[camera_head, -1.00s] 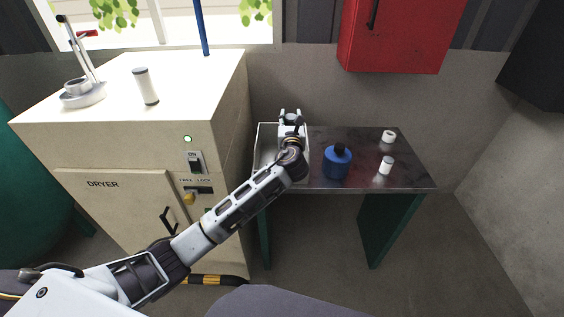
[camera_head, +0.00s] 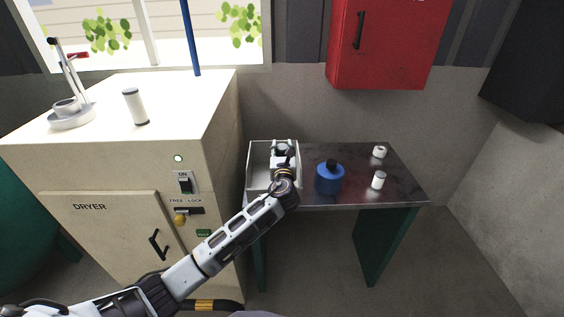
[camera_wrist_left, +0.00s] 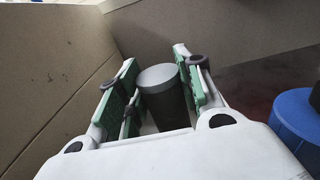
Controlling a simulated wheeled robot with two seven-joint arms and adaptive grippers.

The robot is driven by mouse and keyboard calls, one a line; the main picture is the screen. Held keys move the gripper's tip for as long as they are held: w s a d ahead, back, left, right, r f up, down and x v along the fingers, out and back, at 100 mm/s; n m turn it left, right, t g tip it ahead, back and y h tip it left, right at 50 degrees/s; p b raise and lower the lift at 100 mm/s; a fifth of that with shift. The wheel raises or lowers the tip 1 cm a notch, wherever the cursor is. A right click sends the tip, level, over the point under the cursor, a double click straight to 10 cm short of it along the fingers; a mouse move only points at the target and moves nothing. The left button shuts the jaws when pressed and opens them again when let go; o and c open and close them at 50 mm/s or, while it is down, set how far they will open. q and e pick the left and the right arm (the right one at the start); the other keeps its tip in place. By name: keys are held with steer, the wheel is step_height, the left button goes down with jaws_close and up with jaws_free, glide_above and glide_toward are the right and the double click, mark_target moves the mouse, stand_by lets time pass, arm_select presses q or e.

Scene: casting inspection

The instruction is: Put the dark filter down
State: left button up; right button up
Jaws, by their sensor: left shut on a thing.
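The dark filter (camera_wrist_left: 163,98) is a dark grey cylinder with a lighter grey top. In the left wrist view it stands between the green-padded fingers of my left gripper (camera_wrist_left: 158,88), which is shut on it. In the head view my left gripper (camera_head: 283,148) is at the back of a pale open tray (camera_head: 258,178) on the left end of the table. The wrist hides much of the tray, and I cannot tell whether the filter touches its floor. My right gripper is not in view.
A blue bottle (camera_head: 329,179) stands just right of my left wrist on the dark metal table (camera_head: 352,192). Two small white pieces (camera_head: 379,152) (camera_head: 378,181) are farther right. The cream dryer (camera_head: 100,235) stands at left, with a white cylinder (camera_head: 135,107) on top.

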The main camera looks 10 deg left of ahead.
arm_select(q)
steer(key=shift+f, duration=0.4)
step_height(320, 180, down, 3)
steer(key=shift+b, duration=0.4)
steer(key=shift+f, duration=0.9)
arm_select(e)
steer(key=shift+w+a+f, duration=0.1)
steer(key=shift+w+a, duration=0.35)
arm_select(q)
steer(key=shift+f, duration=0.1)
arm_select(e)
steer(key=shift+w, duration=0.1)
